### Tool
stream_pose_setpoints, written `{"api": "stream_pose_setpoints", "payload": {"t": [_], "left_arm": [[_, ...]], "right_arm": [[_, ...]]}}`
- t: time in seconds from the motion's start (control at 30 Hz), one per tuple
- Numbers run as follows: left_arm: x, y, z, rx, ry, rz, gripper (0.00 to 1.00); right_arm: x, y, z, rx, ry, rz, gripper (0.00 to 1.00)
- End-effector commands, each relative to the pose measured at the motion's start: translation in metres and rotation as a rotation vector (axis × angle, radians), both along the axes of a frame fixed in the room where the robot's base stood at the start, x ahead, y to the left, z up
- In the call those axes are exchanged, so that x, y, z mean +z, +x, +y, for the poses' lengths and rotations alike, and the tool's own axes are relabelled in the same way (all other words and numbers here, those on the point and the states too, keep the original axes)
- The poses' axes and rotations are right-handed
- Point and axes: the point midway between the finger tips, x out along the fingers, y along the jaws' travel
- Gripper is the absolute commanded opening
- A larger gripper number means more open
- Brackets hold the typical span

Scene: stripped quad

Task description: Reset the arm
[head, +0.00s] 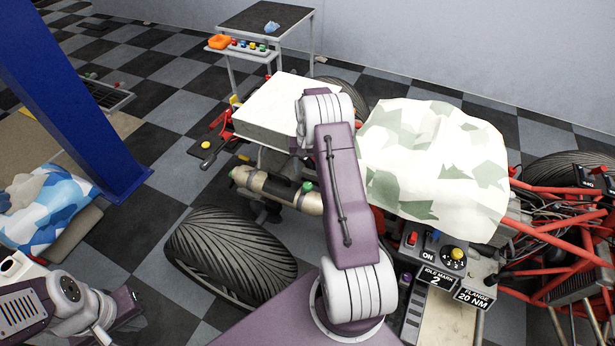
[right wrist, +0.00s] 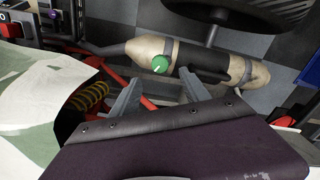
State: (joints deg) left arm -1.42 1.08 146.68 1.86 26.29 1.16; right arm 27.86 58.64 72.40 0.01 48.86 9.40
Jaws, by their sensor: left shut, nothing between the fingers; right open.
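My right arm (head: 342,195) rises through the middle of the head view, and its gripper is mostly hidden behind its own links there. In the right wrist view my right gripper (right wrist: 160,77) is open, its two grey fingers apart with nothing held. The tan cylinder (right wrist: 128,46) with a green knob (right wrist: 160,65) lies beyond the fingertips. My left gripper (head: 100,325) is low at the left edge of the head view, with its folded arm. Its fingers are hard to make out, and it appears shut and empty.
A quad frame with red tubes (head: 560,200), a camouflage cover (head: 430,165), a white panel (head: 272,112) and a large tyre (head: 228,255) surrounds my right arm. A blue post (head: 75,110) stands left. A dark-topped table (head: 268,20) stands behind. Checkered floor (head: 150,225) is open between post and tyre.

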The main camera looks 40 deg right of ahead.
Motion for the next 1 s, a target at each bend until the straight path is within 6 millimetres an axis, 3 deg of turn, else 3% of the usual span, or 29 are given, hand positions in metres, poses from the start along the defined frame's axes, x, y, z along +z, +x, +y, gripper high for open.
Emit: {"api": "stream_pose_setpoints", "payload": {"t": [0.13, 0.67, 0.77, 0.87, 0.93, 1.0], "left_arm": [[0.001, 0.000, 0.000, 0.000, 0.000, 0.000, 0.00], [0.004, 0.000, 0.000, 0.000, 0.000, 0.000, 0.00], [0.012, 0.000, 0.000, 0.000, 0.000, 0.000, 0.00], [0.026, 0.000, 0.000, 0.000, 0.000, 0.000, 0.00], [0.036, 0.000, 0.000, 0.000, 0.000, 0.000, 0.00], [0.047, 0.000, 0.000, 0.000, 0.000, 0.000, 0.00]], "right_arm": [[0.009, 0.000, 0.000, 0.000, 0.001, 0.001, 0.54], [0.014, 0.003, 0.006, 0.014, -0.001, -0.001, 0.54], [0.049, 0.025, 0.020, 0.061, -0.026, -0.052, 0.54], [0.113, 0.042, 0.059, 0.148, -0.048, -0.113, 0.54], [0.154, 0.034, 0.100, 0.221, -0.050, -0.133, 0.54], [0.189, 0.012, 0.143, 0.306, -0.048, -0.151, 0.54]]}}
